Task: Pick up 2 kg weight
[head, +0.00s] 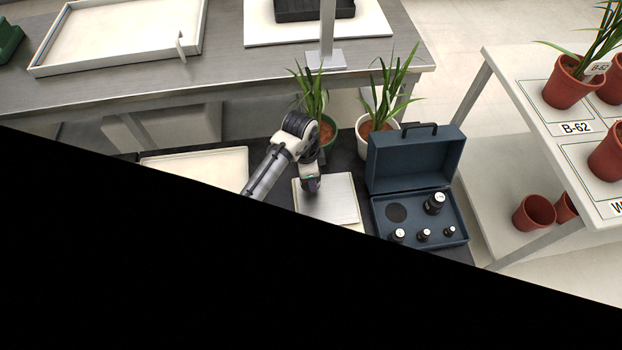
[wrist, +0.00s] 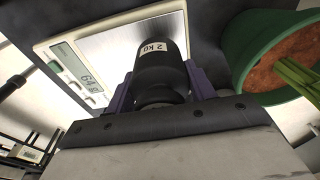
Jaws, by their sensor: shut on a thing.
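The 2 kg weight (wrist: 155,72) is a black cylinder with a white "2 kg" label, seen in the wrist view. My gripper (wrist: 160,90) is shut on it, with a purple finger on each side. In the head view my gripper (head: 311,184) is over the white scale (head: 343,205); the weight is mostly hidden there. The scale also shows in the wrist view (wrist: 112,50), with a lit display that seems to read 64. I cannot tell whether the weight touches the plate.
An open blue case (head: 415,165) to the right holds several smaller black weights and one empty round recess (head: 396,213). A green-potted plant (head: 327,130) and a white-potted plant (head: 378,138) stand behind the scale. A pale tray (head: 200,168) lies left.

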